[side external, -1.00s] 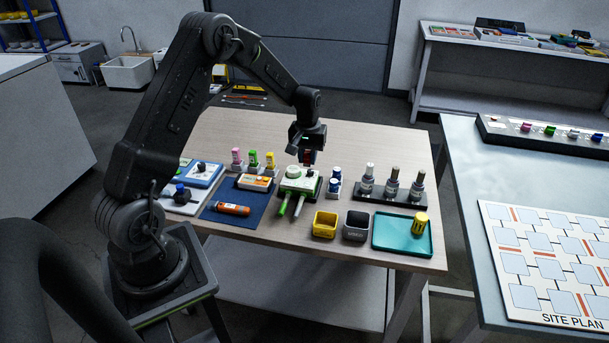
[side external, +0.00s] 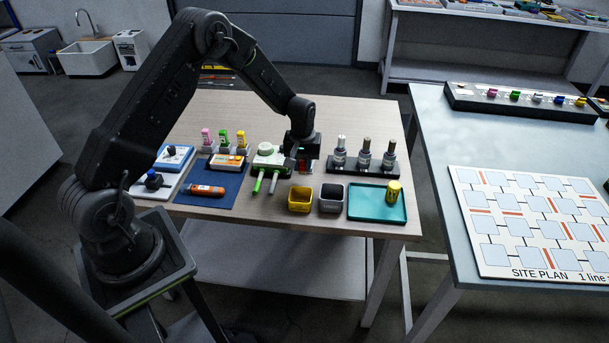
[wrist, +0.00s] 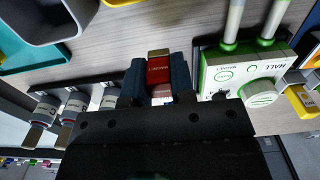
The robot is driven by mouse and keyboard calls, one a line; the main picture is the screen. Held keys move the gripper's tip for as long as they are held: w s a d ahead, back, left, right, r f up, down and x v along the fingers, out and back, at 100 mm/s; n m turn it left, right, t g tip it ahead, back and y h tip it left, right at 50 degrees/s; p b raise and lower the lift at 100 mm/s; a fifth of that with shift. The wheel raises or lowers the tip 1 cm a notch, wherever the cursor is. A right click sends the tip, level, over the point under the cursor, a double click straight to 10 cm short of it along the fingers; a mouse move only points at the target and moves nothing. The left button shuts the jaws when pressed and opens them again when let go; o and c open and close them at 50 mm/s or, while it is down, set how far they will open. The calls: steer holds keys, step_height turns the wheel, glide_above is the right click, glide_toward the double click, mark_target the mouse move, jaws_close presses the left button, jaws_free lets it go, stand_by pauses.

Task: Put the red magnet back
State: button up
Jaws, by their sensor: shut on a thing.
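The red magnet (wrist: 159,66), with white lettering and a brassy end, sits between the two blue-grey fingers of my gripper (wrist: 157,75) in the wrist view. My gripper is shut on it. In the side view my gripper (side external: 304,163) is low over the table, between the green-and-white Hall device (side external: 268,157) and the black rack of bottles. A little red shows at the gripper there. The gripper covers the spot under it, so I cannot tell whether the magnet touches anything below. The Hall device also shows right of the fingers in the wrist view (wrist: 228,72).
The black rack (side external: 352,169) with bottles stands close on the right. A yellow bin (side external: 300,207), a grey bin (side external: 331,205) and a teal tray (side external: 365,213) lie in front. A blue mat (side external: 230,194) with an orange cylinder (side external: 206,190) is left.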

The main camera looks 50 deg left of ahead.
mark_target(305, 184)
steer(key=shift+w+d+f, duration=0.2)
steer(key=shift+f, duration=1.95)
steer(key=shift+f, duration=0.1)
steer(key=o, duration=0.8)
steer(key=shift+c, duration=0.2)
